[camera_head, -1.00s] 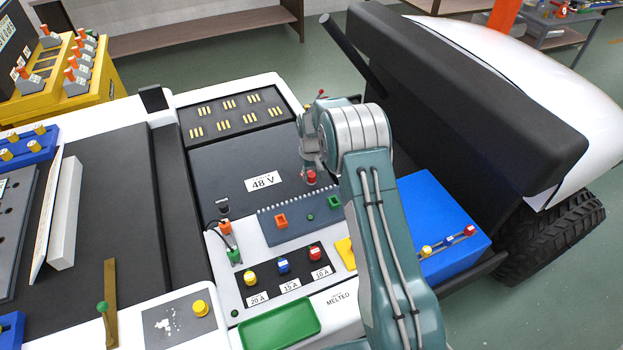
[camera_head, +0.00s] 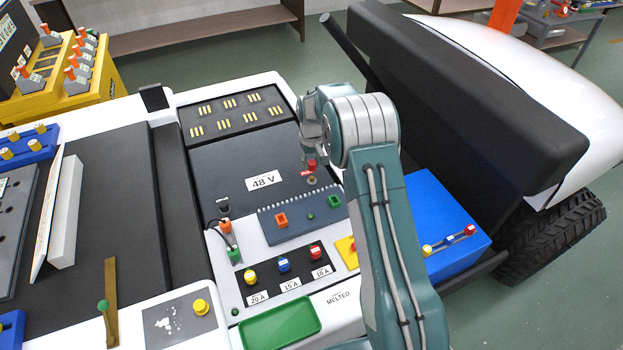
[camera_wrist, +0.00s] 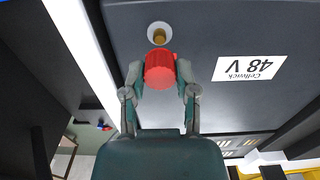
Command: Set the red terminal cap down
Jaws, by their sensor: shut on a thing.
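The red terminal cap (camera_wrist: 160,70) is between my fingertips in the wrist view, and it also shows in the head view (camera_head: 312,165). My gripper (camera_wrist: 160,82) is shut on the cap, with one finger on each side. In the head view, part of my gripper (camera_head: 311,150) is hidden by my own wrist. A bare brass terminal post (camera_wrist: 159,37) in a pale ring sits on the dark battery top, just beyond the cap. The post also shows just below the cap in the head view (camera_head: 312,180). The cap appears apart from the post, above the battery (camera_head: 222,165).
The white 48 V label (camera_head: 263,181) lies left of the post. A grey-blue block (camera_head: 300,221) with orange and green parts stands in front. A green tray (camera_head: 279,323) and a fuse panel (camera_head: 285,276) are nearer. A blue box (camera_head: 440,215) is at right.

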